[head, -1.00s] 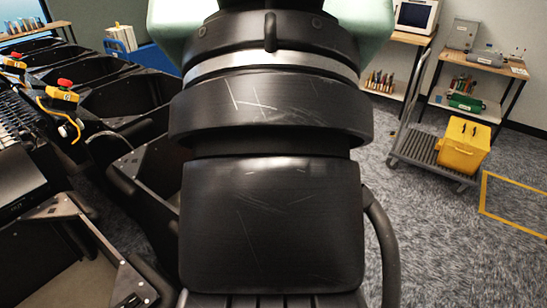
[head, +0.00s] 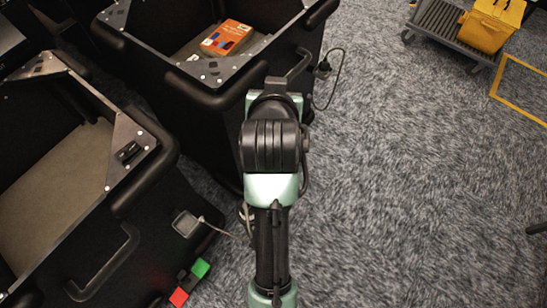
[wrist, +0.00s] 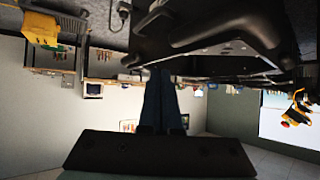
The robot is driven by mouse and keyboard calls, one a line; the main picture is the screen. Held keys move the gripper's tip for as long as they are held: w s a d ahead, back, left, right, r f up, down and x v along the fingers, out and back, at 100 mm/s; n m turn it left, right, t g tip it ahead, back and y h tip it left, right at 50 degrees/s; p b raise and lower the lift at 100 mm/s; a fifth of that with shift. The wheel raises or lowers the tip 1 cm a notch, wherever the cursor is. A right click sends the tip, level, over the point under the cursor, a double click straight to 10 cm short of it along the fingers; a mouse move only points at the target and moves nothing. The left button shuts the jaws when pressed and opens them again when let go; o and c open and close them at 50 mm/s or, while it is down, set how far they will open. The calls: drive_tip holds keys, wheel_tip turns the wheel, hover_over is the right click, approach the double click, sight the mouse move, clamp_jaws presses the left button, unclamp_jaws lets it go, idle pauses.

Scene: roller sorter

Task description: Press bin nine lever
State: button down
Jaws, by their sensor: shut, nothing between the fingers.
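My gripper (wrist: 161,76) shows in the wrist view, its two dark fingers together and empty, pointing toward a black bin (wrist: 225,40) that appears upside down. In the head view my arm hangs over the floor beside the bins, and the gripper itself cannot be made out. No lever marked nine can be read. A yellow part with a red knob (wrist: 297,112) shows small at the right of the wrist view, well apart from the fingers. In the head view a green block (head: 200,267) and a red block (head: 179,297) sit low by the near bin.
A near bin (head: 143,188) with a bar handle (head: 105,265) stands at left. Another bin (head: 222,85), holding an orange box (head: 226,38), stands just behind my arm. A cart (head: 452,33) with a yellow container (head: 493,25) is far right.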

drive_tip(key=s+f+g+b, duration=0.1)
drive_tip(key=s+f+g, duration=0.2)
drive_tip(key=s+f, duration=0.3)
drive_tip(key=s+f+g, duration=0.4)
drive_tip(key=s+f, duration=0.2)
drive_tip(key=f, duration=1)
drive_tip(key=shift+s+f+b, duration=0.15)
drive_tip(key=shift+f+b, duration=0.15)
drive_tip(key=shift+b, duration=0.1)
drive_tip(key=shift+a, duration=0.1)
wheel_tip(320, 180, down, 10)
drive_tip(key=b, duration=0.1)
drive_tip(key=shift+s+b, duration=0.2)
drive_tip(key=shift+b, duration=0.2)
